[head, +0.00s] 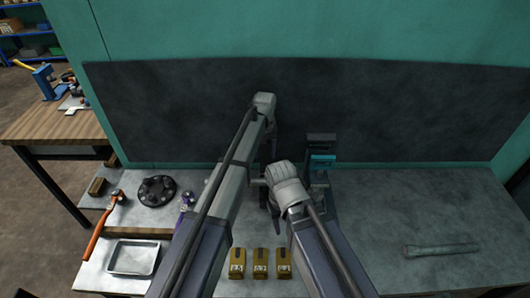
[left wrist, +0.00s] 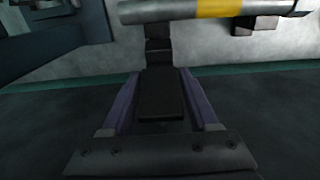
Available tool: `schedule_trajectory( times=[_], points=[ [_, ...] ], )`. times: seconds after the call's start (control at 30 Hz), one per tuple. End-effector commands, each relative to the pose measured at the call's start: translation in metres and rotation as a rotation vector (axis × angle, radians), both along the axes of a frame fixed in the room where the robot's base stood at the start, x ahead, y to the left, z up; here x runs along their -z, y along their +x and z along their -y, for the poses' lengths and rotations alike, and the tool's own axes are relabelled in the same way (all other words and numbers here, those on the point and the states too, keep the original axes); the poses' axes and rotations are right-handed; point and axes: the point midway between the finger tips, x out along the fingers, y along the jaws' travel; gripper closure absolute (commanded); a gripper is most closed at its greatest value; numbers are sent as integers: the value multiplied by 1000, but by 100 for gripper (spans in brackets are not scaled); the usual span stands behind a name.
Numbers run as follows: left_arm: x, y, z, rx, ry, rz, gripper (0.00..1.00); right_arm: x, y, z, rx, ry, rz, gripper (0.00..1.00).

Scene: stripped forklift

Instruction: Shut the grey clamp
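My left arm reaches up the middle of the head view and bends at its far end. My left gripper (head: 271,152) hangs there, mostly hidden behind my arm. A dark upright fixture with a teal block (head: 322,160) stands just to its right at the back panel. Grey parts beside it are largely covered by my right wrist, so I cannot make out the grey clamp or its position. My right gripper (head: 275,211) is low, left of my right wrist, and mostly hidden. The left wrist view shows a dark block (left wrist: 160,95) between two purple-edged rails.
Yellow blocks (head: 260,263) stand at the bench front. To the left are a metal tray (head: 133,258), an orange-handled hammer (head: 104,225) and a black round flange (head: 157,190). A grey flashlight (head: 440,249) lies right. The bench right of my arms is mostly clear. A dark panel (head: 420,110) closes the back.

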Motion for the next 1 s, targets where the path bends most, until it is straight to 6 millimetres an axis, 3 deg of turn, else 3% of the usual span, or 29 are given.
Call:
schedule_trajectory(
  times=[0.37, 1.0],
  points=[
    [1, -5, 0, 0, 0, 0, 40, 1, 0, 0, 0, 0, 0, 50],
    [7, -41, 0, 0, 0, 0, 40, 7, 0, 0, 0, 0, 0, 50]
  ],
)
